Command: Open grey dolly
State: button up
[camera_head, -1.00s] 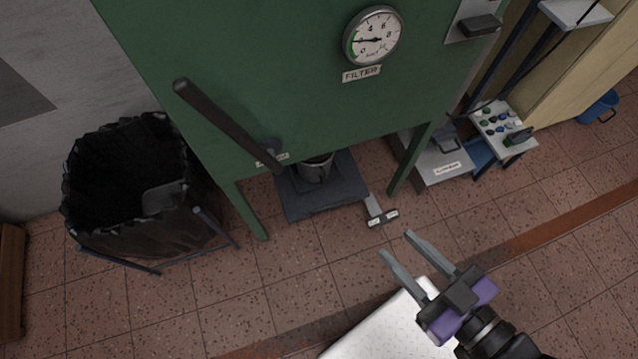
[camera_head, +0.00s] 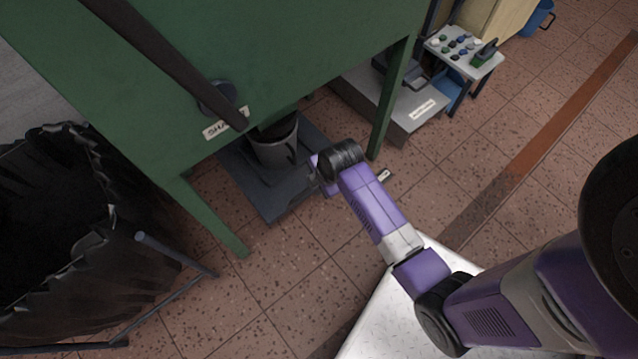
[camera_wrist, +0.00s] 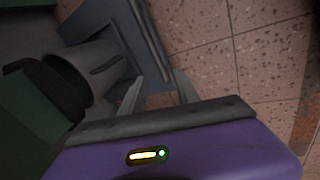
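The grey dolly (camera_head: 268,204) is a low dark platform on the floor under the green machine. A grey bucket (camera_head: 274,150) stands on it. A small pale label (camera_head: 384,175) shows beside my wrist, on what looks like the dolly's handle bar, mostly hidden by my arm. In the wrist view the dolly's edge (camera_wrist: 150,40) runs down towards my fingers, with the bucket (camera_wrist: 88,68) to the left. My gripper (camera_wrist: 158,92) is open, its two fingertips apart at the dolly's edge. I cannot tell whether they touch it.
The green machine (camera_head: 300,50) stands over the dolly on legs, with a dark lever in front. A black-lined bin (camera_head: 60,230) is at the left. A grey low unit (camera_head: 405,110) and a button stand (camera_head: 465,50) are at the right. The tiled floor in front is partly clear.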

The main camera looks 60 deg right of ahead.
jog(key=w+d+f+b, duration=0.1)
jog(key=f+b, duration=0.1)
jog(key=f, duration=0.1)
jog(key=w+d+f+n+g+b, duration=0.1)
jog(key=d+f+b, duration=0.1)
jog(key=f, duration=0.1)
jog(key=d+f+n+b, duration=0.1)
jog(key=d+f+b, duration=0.1)
jog(key=f, duration=0.2)
jog(key=shift+w+d+b, duration=0.2)
jog(key=shift+w+b, duration=0.1)
jog(key=shift+w, duration=0.1)
jog(key=shift+r, duration=0.1)
grip_shut()
dwell(1.0)
